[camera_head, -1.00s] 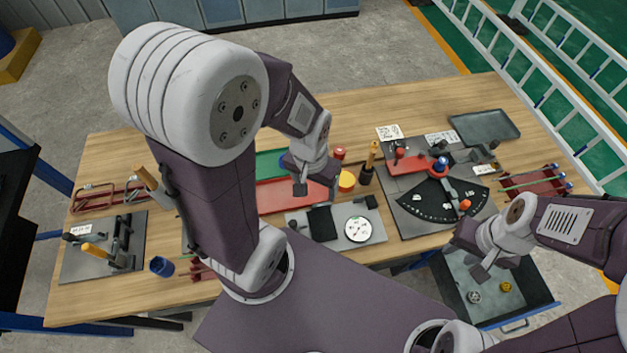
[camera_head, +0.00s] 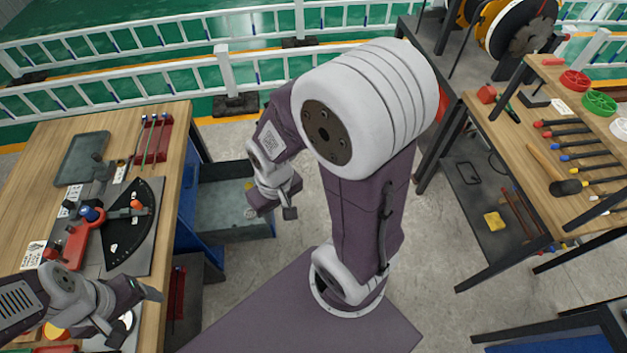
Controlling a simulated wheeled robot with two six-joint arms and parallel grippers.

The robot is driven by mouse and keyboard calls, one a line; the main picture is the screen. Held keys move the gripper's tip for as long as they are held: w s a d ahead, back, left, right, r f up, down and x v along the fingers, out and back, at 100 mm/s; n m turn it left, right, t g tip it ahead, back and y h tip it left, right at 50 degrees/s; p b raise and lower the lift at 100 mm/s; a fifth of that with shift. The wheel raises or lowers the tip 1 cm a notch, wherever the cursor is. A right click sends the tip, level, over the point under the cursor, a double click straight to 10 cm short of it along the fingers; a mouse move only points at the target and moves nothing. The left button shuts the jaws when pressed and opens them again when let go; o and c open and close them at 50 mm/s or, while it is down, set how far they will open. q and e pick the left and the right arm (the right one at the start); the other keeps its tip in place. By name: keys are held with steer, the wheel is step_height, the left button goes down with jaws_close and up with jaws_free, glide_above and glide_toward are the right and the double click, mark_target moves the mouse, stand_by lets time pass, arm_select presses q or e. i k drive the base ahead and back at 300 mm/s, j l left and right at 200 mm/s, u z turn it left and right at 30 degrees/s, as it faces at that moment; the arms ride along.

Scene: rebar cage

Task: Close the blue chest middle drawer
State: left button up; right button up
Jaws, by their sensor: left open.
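The blue chest (camera_head: 186,215) stands at the right end of the workbench, partly hidden by the tabletop. One of its drawers (camera_head: 222,212) is pulled out to the right, grey inside and dark at the front. I cannot tell its level in the chest. A yellow piece (camera_head: 248,184) and a grey piece lie in it, partly covered by my arm. My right gripper (camera_head: 277,211) is open and empty, over the drawer's right end in the picture; contact cannot be told. My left gripper (camera_head: 133,314) is open at the workbench's right edge, well away from the drawer.
The wooden workbench (camera_head: 38,170) holds a black fan-shaped plate (camera_head: 128,228), a grey tray (camera_head: 82,158) and red parts. A tool table (camera_head: 570,130) stands at the right. White railings (camera_head: 180,70) cross the back.

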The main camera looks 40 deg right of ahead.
mark_target(221, 202)
steer(key=k+l+z, duration=0.1)
steer(key=l+z, duration=0.15)
steer(key=k+l+z, duration=0.1)
steer(key=l+z, duration=0.2)
steer(key=l, duration=0.15)
steer(key=i+l, duration=0.15)
steer(key=i, duration=0.4)
steer(key=i+l+u, duration=0.1)
steer(key=i, duration=0.45)
